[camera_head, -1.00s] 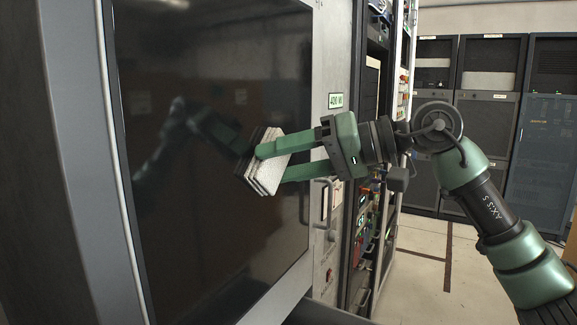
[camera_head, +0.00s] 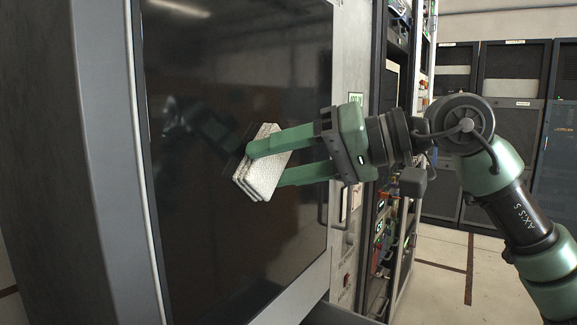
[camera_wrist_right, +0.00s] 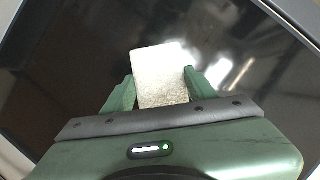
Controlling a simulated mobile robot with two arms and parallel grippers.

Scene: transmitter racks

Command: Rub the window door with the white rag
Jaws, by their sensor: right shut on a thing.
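The window door (camera_head: 215,90) is a dark, glossy pane in a grey metal frame, filling the left half of the head view. My right gripper (camera_head: 266,166) is shut on the white rag (camera_head: 262,178), a folded, layered pad. The rag is at the dark pane, near its middle, with a reflection beside it; I cannot tell whether it touches the glass. In the right wrist view the rag (camera_wrist_right: 160,75) sits between the two green fingers, with the dark window door (camera_wrist_right: 70,60) behind it. My left gripper is not in view.
An open-sided equipment rack (camera_head: 395,200) with coloured parts and cables stands right of the door. Dark cabinets (camera_head: 500,100) stand at the back right. The pale floor (camera_head: 440,270) between is clear. A door handle (camera_head: 335,200) is just below my right gripper.

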